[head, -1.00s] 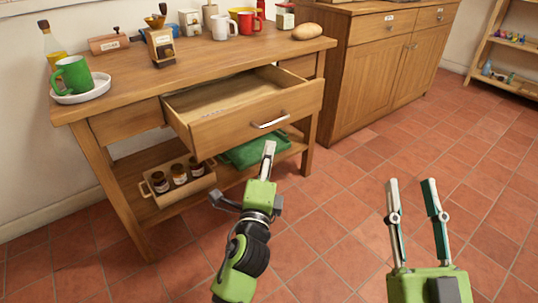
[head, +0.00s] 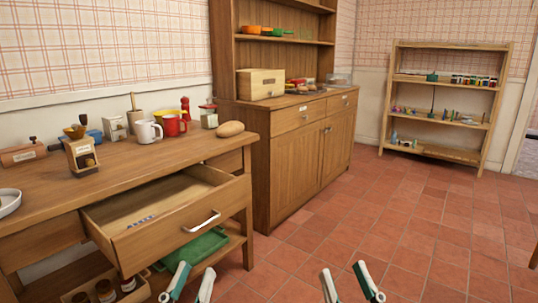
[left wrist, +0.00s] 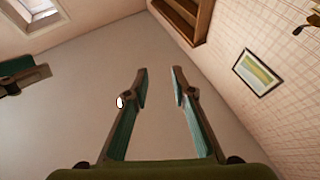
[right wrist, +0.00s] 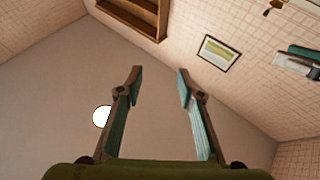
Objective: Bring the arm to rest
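My left gripper (head: 192,282) shows at the bottom of the head view, its two fingers apart, in front of the worktable. In the left wrist view the left gripper (left wrist: 159,80) is open with nothing between its fingers. My right gripper (head: 346,284) shows at the bottom of the head view, above the tiled floor. In the right wrist view the right gripper (right wrist: 159,80) is also open and empty. Both wrist cameras look up towards the ceiling and upper walls. The arms themselves are below the head view.
The worktable (head: 100,167) has a drawer (head: 180,230) pulled open, with a small patterned item inside. A green tray (head: 195,247) lies on its lower shelf. A cabinet (head: 290,180) and a shelf rack (head: 447,110) stand beyond. The tiled floor (head: 400,215) is clear at the right.

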